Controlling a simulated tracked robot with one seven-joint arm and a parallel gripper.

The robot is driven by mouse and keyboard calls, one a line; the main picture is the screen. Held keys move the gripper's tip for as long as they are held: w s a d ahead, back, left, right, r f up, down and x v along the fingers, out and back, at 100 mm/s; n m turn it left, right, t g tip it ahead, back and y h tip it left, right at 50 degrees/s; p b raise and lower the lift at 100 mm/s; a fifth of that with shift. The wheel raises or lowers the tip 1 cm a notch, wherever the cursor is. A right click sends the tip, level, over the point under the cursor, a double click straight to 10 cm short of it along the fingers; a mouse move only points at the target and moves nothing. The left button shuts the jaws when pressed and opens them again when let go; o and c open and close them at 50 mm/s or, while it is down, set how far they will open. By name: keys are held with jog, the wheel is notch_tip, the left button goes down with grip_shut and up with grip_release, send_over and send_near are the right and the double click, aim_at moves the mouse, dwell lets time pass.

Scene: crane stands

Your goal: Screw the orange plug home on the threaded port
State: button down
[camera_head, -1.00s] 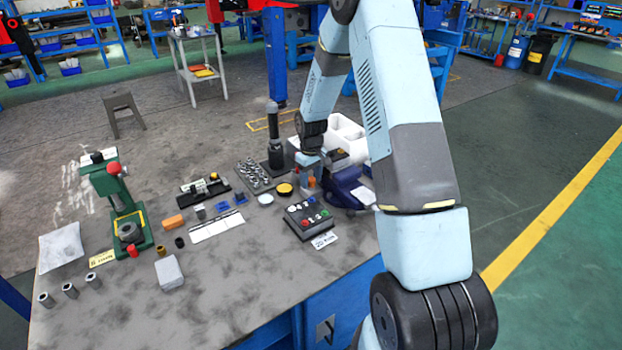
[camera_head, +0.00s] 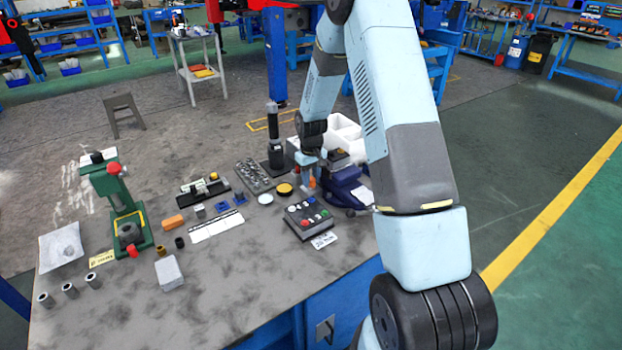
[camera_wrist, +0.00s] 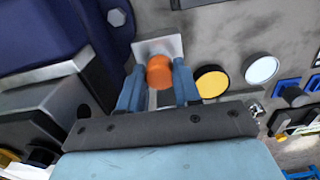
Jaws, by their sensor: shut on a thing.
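The orange plug (camera_wrist: 159,72) sits between the two blue fingers of my gripper (camera_wrist: 158,85) in the wrist view, and the fingers are shut on it. Beyond the plug a pale square plate (camera_wrist: 172,46) shows. The threaded port itself is hidden behind the plug, so I cannot tell how far the plug is seated. In the head view my gripper (camera_head: 308,178) points down at the back right of the bench, and the orange plug (camera_head: 312,182) shows as a small patch beside the fingers.
A dark blue vise-like body (camera_head: 342,187) stands close on the right. A button box (camera_head: 307,216), a yellow disc (camera_head: 284,188) and a white disc (camera_head: 265,199) lie nearby. A black post (camera_head: 274,140) stands behind on the left. The front of the bench is mostly clear.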

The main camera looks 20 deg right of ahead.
jog(key=m, duration=0.3)
jog(key=shift+m, duration=1.1)
jog(key=c, duration=1.2)
grip_release()
jog(key=shift+m, duration=0.3)
jog(key=o, duration=0.5)
jog(key=shift+r, duration=2.5)
